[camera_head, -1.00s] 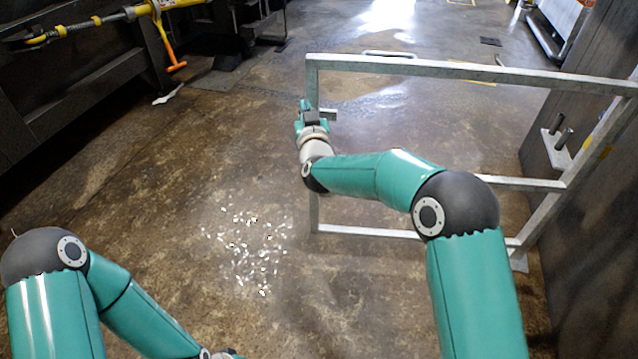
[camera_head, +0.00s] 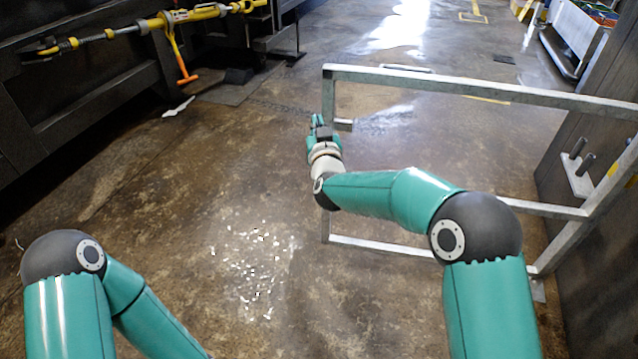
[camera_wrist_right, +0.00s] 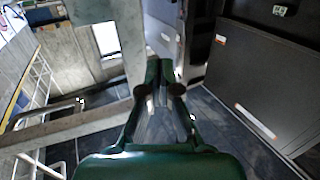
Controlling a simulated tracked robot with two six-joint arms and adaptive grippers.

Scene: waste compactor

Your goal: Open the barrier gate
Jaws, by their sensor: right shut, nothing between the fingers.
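The barrier gate (camera_head: 460,84) is a grey metal frame at the right of the head view, hinged towards the dark wall at right. Its free end post (camera_head: 328,100) stands at the left, with a short stub near it. My right gripper (camera_head: 318,122) is shut and empty, just left of that post; I cannot tell if they touch. In the right wrist view the shut fingers (camera_wrist_right: 160,70) lie beside a grey bar of the gate (camera_wrist_right: 80,125). My left arm shows at lower left of the head view, but its gripper is out of view.
Dark machinery with a yellow bar (camera_head: 190,15) and an orange handle (camera_head: 186,78) runs along the upper left. White scraps (camera_head: 255,265) lie on the wet floor. A wall bracket (camera_head: 577,172) is at right.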

